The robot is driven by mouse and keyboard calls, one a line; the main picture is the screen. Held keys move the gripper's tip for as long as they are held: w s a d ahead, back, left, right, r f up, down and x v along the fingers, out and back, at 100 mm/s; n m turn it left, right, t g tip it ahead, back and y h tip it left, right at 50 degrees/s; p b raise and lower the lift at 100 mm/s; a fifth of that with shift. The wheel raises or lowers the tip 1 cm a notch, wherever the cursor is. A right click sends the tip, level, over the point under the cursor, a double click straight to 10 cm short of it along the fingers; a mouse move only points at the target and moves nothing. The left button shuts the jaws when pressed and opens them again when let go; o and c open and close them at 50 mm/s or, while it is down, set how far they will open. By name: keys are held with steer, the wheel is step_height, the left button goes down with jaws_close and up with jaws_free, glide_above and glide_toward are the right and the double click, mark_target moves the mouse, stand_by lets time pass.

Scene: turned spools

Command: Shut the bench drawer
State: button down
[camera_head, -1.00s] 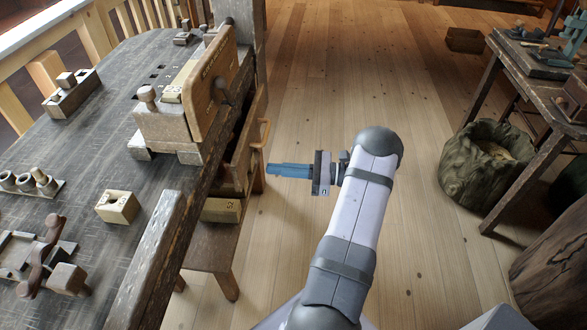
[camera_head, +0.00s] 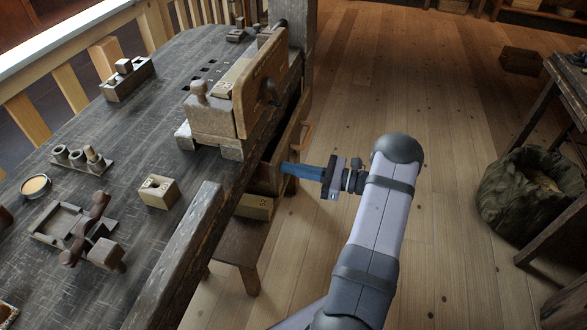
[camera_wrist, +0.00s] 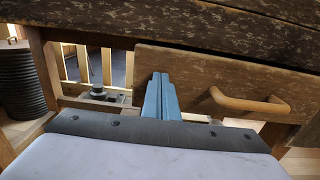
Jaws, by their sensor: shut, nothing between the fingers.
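The bench drawer (camera_head: 292,143) stands partly pulled out under the bench's right edge, with a dark gap above its front. Its wooden front (camera_wrist: 205,75) fills the middle and right of the wrist view. The curved wooden handle (camera_wrist: 250,104) is on that front, and also shows in the head view (camera_head: 306,136). My gripper (camera_head: 284,168) is shut and empty. Its blue fingers point at the near part of the drawer front. In the wrist view the fingertips (camera_wrist: 160,78) overlap the front's left end, left of the handle. I cannot tell whether they touch it.
The bench top (camera_head: 150,235) holds a wooden vise (camera_head: 215,115), a block (camera_head: 158,191) and several tools. A box (camera_head: 254,206) sits on a low shelf below the drawer. A sack (camera_head: 525,190) stands by the right-hand table. The floor between is clear.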

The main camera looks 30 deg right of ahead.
mark_target(277, 165)
steer(key=x, duration=0.4)
steer(key=shift+w+a, duration=0.1)
steer(key=shift+a, duration=0.05)
steer(key=shift+w+a+r, duration=0.1)
steer(key=shift+r, duration=0.05)
steer(key=v, duration=1.4)
steer(key=shift+s+d+b, duration=0.2)
steer(key=shift+d+b, duration=0.05)
steer(key=shift+b, duration=0.1)
